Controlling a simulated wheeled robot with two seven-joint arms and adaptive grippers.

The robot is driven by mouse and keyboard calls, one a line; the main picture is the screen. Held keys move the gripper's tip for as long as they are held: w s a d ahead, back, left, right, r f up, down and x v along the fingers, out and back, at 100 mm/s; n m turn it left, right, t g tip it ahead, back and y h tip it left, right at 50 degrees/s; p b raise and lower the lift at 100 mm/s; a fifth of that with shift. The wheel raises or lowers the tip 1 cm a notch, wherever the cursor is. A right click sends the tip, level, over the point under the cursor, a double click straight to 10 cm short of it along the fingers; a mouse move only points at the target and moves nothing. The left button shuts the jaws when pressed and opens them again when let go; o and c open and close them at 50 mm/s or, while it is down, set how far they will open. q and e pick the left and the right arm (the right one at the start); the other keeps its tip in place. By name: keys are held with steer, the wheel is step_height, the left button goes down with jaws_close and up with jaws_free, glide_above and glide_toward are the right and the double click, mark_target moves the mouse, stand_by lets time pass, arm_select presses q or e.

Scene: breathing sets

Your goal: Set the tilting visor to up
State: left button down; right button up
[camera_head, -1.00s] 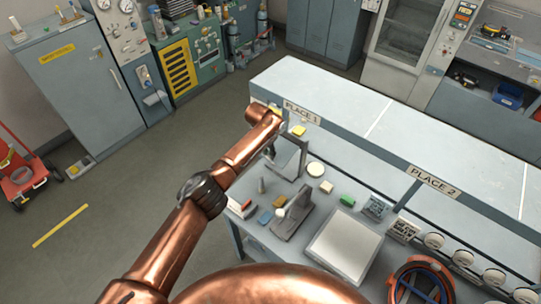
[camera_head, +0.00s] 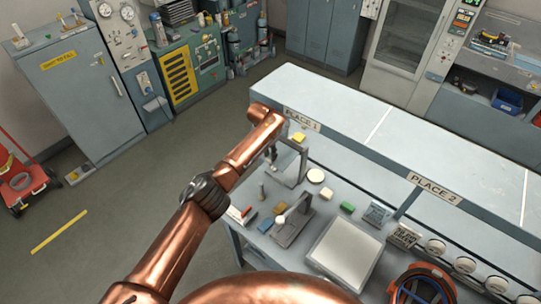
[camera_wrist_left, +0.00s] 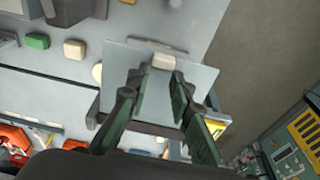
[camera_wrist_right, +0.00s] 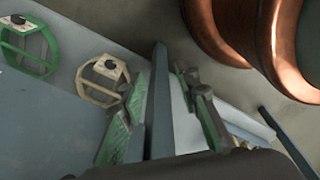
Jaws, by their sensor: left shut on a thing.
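The tilting visor (camera_head: 291,170) is a greyish see-through panel with a dark frame, standing at the near left of the bench. Its panel (camera_wrist_left: 118,62) lies across the middle of the left wrist view, with a pale block (camera_wrist_left: 164,61) at its far edge. My left gripper (camera_head: 270,154) is at the visor's upper left side. In the left wrist view its green-padded fingers (camera_wrist_left: 158,80) are on either side of the block, shut on the visor; the exact contact is hard to see. My right gripper (camera_wrist_right: 163,75) has its fingers apart; it is outside the head view.
The bench has a white tray (camera_head: 346,251), a grey stand (camera_head: 291,228), small coloured blocks and a green block (camera_head: 347,207). A raised shelf with signs PLACE 1 (camera_head: 302,119) and PLACE 2 (camera_head: 434,188) runs behind.

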arm_select(q)
steer(key=shift+w+d+r, duration=0.25)
steer(key=shift+d+r, duration=0.1)
steer(key=shift+r, duration=0.05)
steer(key=c, duration=2.1)
jaws_free()
steer(key=shift+f, duration=0.1)
steer(key=o, duration=0.4)
steer(key=shift+w+d+f, duration=0.1)
steer(key=shift+w+f, duration=0.05)
steer(key=shift+f, duration=0.1)
steer(key=shift+c, duration=0.2)
steer(key=shift+a, duration=0.3)
steer(key=shift+r, duration=0.3)
steer(key=r, duration=0.3)
steer(key=s+a+r, duration=0.1)
steer(key=r, duration=0.3)
steer(key=s+r, duration=0.1)
steer(key=r, duration=0.3)
steer(key=shift+s+a+r, duration=0.1)
steer(key=shift+a, duration=0.15)
